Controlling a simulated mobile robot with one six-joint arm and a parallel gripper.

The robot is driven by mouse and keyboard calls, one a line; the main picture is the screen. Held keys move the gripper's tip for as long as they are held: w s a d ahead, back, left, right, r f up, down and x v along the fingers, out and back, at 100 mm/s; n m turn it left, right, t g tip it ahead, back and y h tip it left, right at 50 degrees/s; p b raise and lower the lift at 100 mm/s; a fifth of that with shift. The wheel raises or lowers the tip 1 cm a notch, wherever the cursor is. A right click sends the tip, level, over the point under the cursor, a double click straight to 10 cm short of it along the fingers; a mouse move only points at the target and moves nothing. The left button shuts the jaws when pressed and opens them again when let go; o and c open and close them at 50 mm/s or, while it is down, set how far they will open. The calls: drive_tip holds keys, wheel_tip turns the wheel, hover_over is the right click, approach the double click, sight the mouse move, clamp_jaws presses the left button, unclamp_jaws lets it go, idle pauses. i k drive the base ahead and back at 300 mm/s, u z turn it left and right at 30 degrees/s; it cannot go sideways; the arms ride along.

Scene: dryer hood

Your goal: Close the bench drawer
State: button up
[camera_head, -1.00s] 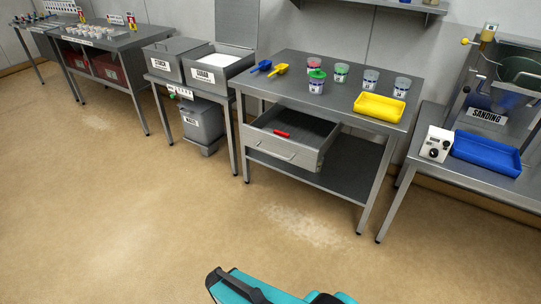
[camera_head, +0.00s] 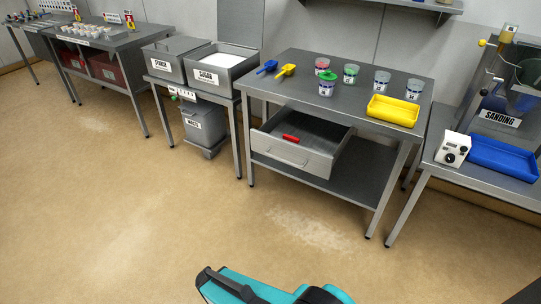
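The bench drawer (camera_head: 291,156) is a grey metal drawer under the top of the middle bench (camera_head: 345,92). It stands pulled out towards me, with a bar handle on its front. A red object (camera_head: 291,138) lies inside it, near the left. Part of my own body, teal and black, shows at the bottom of the view, well apart from the drawer. I cannot make out my gripper's fingers in this view.
Cups, a blue and a yellow scoop, and a yellow tray (camera_head: 393,110) stand on the bench. Left is a stand with starch and sugar bins (camera_head: 220,60). Right is the sanding table with a blue tray (camera_head: 502,158). The floor (camera_head: 150,230) before the drawer is clear.

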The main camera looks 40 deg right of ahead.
sight(322, 140)
drive_tip(key=u, duration=0.3)
drive_tip(key=i, duration=1.45)
drive_tip(key=z, duration=0.05)
